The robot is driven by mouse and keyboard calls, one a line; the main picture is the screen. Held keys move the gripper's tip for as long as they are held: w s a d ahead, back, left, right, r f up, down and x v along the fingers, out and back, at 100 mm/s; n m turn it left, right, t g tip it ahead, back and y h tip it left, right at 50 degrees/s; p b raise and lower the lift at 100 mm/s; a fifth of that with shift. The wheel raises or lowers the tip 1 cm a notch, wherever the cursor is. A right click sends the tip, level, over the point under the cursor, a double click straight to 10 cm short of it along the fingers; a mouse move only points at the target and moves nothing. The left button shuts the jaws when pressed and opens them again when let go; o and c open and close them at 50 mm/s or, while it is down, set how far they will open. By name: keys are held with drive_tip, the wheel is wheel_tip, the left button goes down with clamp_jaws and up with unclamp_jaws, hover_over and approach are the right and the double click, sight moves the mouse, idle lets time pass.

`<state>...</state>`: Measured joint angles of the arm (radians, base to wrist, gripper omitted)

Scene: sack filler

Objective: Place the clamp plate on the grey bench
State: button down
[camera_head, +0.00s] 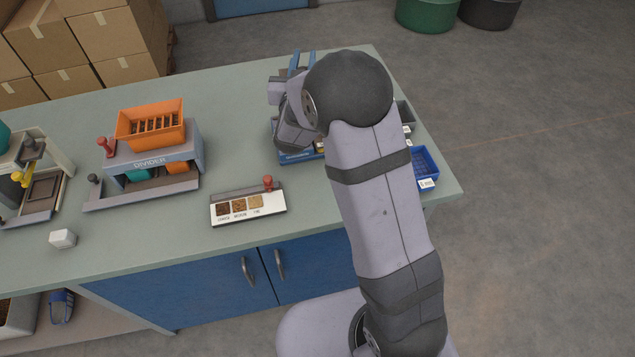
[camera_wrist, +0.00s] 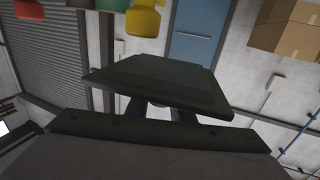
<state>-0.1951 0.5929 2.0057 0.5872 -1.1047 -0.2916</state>
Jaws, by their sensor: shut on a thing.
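In the wrist view my gripper (camera_wrist: 172,112) is shut on a dark, flat plate (camera_wrist: 155,82), which I take to be the clamp plate. The plate spans the middle of the view and covers most of the fingers. In the head view the grey bench (camera_head: 215,90) stretches across the picture. My arm reaches over its right part, and my wrist is above a blue-based fixture. The fingertips and the held plate cannot be made out there, so the gap to the bench cannot be told.
The divider (camera_head: 150,157) with an orange bin (camera_head: 152,124) stands left of centre. A sample board (camera_head: 247,206) lies near the front edge. A white block (camera_head: 62,239) sits at front left. A blue bin (camera_head: 424,164) is at the right end. Bare bench shows behind the divider.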

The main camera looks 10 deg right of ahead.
drive_tip(key=s+a+f+m+g+h+p, duration=0.1)
drive_tip(key=s+a+f+p, duration=0.1)
drive_tip(key=a, duration=0.2)
drive_tip(key=s+a+f+m+h+p, duration=0.1)
drive_tip(key=s+a+f, duration=0.2)
drive_tip(key=a, duration=0.2)
drive_tip(key=s+a+f+m+g+h+p, duration=0.2)
drive_tip(key=s+a+f+g+h+p, duration=0.1)
drive_tip(key=s, duration=0.6)
drive_tip(key=s+a+f+m+g+h+p, duration=0.2)
drive_tip(key=s+a+f+m+h+p, duration=0.15)
drive_tip(key=s, duration=0.55)
drive_tip(key=s+d+m+g+h+p, duration=0.1)
drive_tip(key=s+d, duration=0.1)
drive_tip(key=s, duration=0.7)
drive_tip(key=s+d+m+g+h+p, duration=0.1)
drive_tip(key=s+d+g+p, duration=0.15)
drive_tip(key=s, duration=0.65)
drive_tip(key=w+d+f+n+t+y, duration=0.3)
drive_tip(key=d+f+n+t+y, duration=0.3)
drive_tip(key=d, duration=0.4)
drive_tip(key=shift+w+d+f+t+b, duration=0.25)
drive_tip(key=shift+d+t+b, duration=0.15)
drive_tip(key=shift+t, duration=0.25)
drive_tip(key=w, duration=1.3)
drive_tip(key=shift+w+a+b, duration=0.1)
drive_tip(key=shift+w+b, duration=0.2)
drive_tip(key=shift+w, duration=0.05)
